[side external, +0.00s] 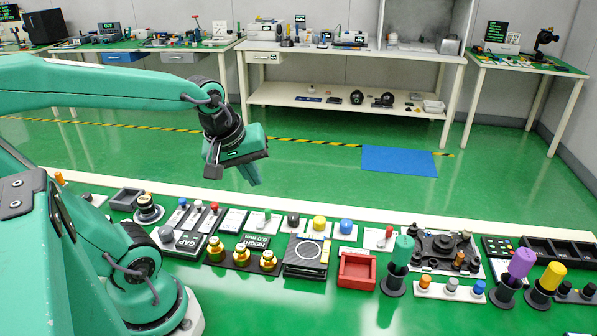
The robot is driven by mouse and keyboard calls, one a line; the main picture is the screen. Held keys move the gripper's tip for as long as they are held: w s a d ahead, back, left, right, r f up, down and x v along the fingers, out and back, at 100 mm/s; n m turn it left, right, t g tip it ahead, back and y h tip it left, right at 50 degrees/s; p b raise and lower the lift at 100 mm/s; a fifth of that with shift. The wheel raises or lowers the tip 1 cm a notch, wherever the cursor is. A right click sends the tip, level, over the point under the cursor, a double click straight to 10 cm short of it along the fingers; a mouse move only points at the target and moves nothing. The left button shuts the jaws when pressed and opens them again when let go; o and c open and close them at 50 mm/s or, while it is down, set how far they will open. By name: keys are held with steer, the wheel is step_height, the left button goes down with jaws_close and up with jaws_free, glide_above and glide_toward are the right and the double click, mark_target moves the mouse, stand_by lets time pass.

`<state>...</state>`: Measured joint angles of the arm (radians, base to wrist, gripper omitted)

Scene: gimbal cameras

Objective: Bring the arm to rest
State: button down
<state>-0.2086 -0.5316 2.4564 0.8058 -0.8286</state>
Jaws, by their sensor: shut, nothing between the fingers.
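My gripper (232,178) hangs at the end of my green arm (110,85), which reaches in from the left. The gripper is in the air above the back edge of the work table and points down and a little to the right. Its fingers are shut with nothing held. It touches nothing that I can see. The fingertips are small in this view.
The table below holds several brass knobs (241,254), a red tray (357,270), a dark-green cylinder on a stand (402,252), a purple one (521,264) and a yellow one (552,277). A white bench (350,55) stands behind. The air around my gripper is clear.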

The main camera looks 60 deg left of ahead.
steer(key=s+d+r+m+t+h, duration=0.1)
steer(key=d+m, duration=0.4)
steer(key=m, duration=0.6)
steer(key=shift+s+d+r+m, duration=0.2)
steer(key=shift+s+r+m, duration=0.2)
steer(key=shift+s+r, duration=0.55)
steer(key=c, duration=1.9)
jaws_free()
steer(key=shift+s+f, duration=0.15)
steer(key=o, duration=0.4)
steer(key=shift+o, duration=0.7)
steer(key=shift+w+a, duration=0.25)
steer(key=shift+w, duration=0.15)
steer(key=w+a+f+n+g, duration=0.1)
steer(key=w+a+f+n, duration=0.2)
steer(key=a+f, duration=0.1)
steer(key=w+a+f+n+g, duration=0.2)
steer(key=w+a+f+n, duration=0.2)
steer(key=a+f, duration=0.1)
steer(key=w+a+f+n+g, duration=0.2)
steer(key=w+a+f+n, duration=0.2)
steer(key=a, duration=0.3)
steer(key=shift+w+f, duration=0.1)
steer(key=shift+f, duration=0.6)
steer(key=shift+a+f+n+g, duration=0.25)
steer(key=shift+f+n+g, duration=0.05)
steer(key=shift+f+n, duration=0.1)
